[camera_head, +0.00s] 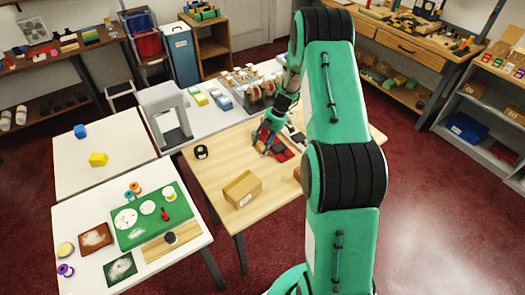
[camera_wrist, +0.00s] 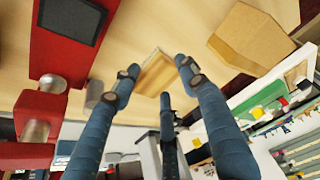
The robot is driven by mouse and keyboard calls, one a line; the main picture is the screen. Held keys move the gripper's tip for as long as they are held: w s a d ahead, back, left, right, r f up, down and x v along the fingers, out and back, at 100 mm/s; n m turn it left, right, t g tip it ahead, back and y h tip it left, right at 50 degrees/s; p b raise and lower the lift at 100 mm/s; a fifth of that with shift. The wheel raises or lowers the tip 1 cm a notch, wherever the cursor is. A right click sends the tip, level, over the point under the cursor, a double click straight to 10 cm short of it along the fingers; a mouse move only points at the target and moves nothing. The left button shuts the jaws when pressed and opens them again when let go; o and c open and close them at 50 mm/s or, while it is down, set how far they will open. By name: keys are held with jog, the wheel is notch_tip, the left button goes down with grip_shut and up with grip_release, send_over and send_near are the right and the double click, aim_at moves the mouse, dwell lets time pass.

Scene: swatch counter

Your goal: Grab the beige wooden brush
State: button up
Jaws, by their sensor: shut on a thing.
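The beige wooden brush (camera_wrist: 156,74) shows in the wrist view as a pale wooden block between my fingers, over the light wooden table. My gripper (camera_wrist: 157,77) is closed around it, with blue fingers on both sides and a third finger below. Whether the brush touches the table is hard to tell. In the head view my gripper (camera_head: 266,143) is low over the wooden table (camera_head: 222,168), beside red items; the brush cannot be made out there.
A red device with a dark screen (camera_wrist: 70,22) is close on the left in the wrist view. A cardboard box (camera_head: 242,188) and a black roll (camera_head: 201,152) stand on the wooden table. A white table with a green board (camera_head: 150,215) is at front left.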

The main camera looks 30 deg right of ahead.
aim_at(259, 148)
jog(key=shift+r, duration=1.75)
